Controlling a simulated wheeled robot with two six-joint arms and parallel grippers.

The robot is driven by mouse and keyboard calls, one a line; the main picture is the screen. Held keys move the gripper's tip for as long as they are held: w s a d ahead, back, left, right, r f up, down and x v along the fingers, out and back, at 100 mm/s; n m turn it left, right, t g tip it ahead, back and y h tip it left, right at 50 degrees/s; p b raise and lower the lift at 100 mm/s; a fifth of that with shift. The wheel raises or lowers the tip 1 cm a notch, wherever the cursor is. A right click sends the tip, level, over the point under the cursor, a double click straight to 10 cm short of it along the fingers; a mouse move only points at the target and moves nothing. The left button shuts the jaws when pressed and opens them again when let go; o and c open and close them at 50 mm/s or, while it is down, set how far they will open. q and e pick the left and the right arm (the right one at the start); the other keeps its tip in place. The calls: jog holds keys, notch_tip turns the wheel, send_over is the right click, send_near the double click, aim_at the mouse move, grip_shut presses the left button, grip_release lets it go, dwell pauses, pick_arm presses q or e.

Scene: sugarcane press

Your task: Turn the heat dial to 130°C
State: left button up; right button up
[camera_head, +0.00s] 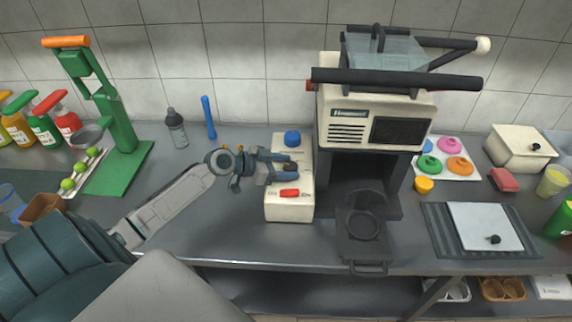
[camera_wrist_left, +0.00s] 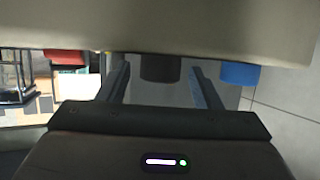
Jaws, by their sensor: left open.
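A beige control box (camera_head: 290,212) stands on the counter left of the press machine. It has a blue knob (camera_head: 292,138) at its back and a red switch (camera_head: 289,193) near its front. My left gripper (camera_head: 284,168) is over the middle of the box with its fingers open. In the left wrist view a dark round dial (camera_wrist_left: 160,68) sits between the two open fingers, with gaps visible on both sides. The blue knob (camera_wrist_left: 240,74) is right of the fingers and the red switch (camera_wrist_left: 66,57) left. The dial's marks and setting cannot be read. My right gripper is not in view.
The press machine (camera_head: 345,130) stands right beside the box, with a dark tray (camera_head: 365,245) in front. A green hand press (camera_head: 122,130), a bottle (camera_head: 177,130) and an upright blue stick (camera_head: 208,117) stand to the left. The counter in front of the box is clear.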

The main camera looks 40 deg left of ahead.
pick_arm(q)
jog(key=shift+w+d, duration=0.1)
jog(key=c, duration=1)
jog(key=n+y+p, duration=0.1)
jog(key=p, duration=0.2)
jog(key=n+t+y+p, duration=0.1)
jog(key=p, duration=0.1)
jog(key=n+y+p, duration=0.2)
jog(key=p, duration=0.1)
jog(key=shift+d+r+t+p, duration=0.25)
jog(key=shift+t+p, duration=0.1)
jog(key=shift+t, duration=0.05)
jog(key=shift+f+n+y+p, duration=0.15)
jog(key=shift+n+y+p, duration=0.15)
jog(key=shift+p, duration=0.3)
jog(key=shift+f, duration=0.15)
